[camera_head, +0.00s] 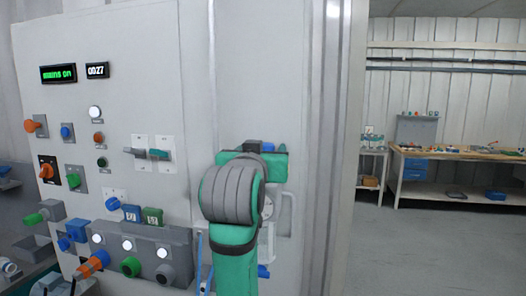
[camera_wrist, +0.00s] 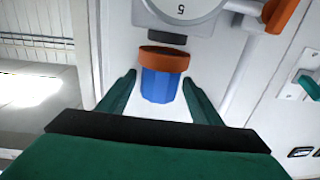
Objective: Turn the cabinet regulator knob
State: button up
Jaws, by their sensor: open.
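The regulator knob (camera_wrist: 160,86) is a blue ribbed cylinder with an orange-brown collar, close ahead in the wrist view. My gripper (camera_wrist: 158,92) is open, with one green finger on each side of the knob. A gap shows between each finger and the knob, and I see no contact. In the head view my gripper (camera_head: 252,158) is at the cabinet's right panel, and my arm hides most of the knob and part of the gauge (camera_head: 268,206).
An orange handle (camera_wrist: 283,15) is beside the gauge in the wrist view. The grey cabinet (camera_head: 210,85) carries many knobs, switches and two lit displays (camera_head: 58,73) to the left of my arm. Open floor (camera_head: 400,235) and a workbench (camera_head: 455,158) are to the right.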

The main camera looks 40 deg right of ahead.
jog(key=shift+c, duration=0.7)
jog(key=c, duration=0.9)
jog(key=shift+g, duration=0.3)
jog(key=shift+w+a+m+g+h, duration=0.1)
jog(key=shift+w+m+g+h, duration=0.05)
jog(key=shift+m+g+h, duration=1.35)
jog(key=shift+m+g, duration=0.2)
jog(key=shift+g, duration=0.2)
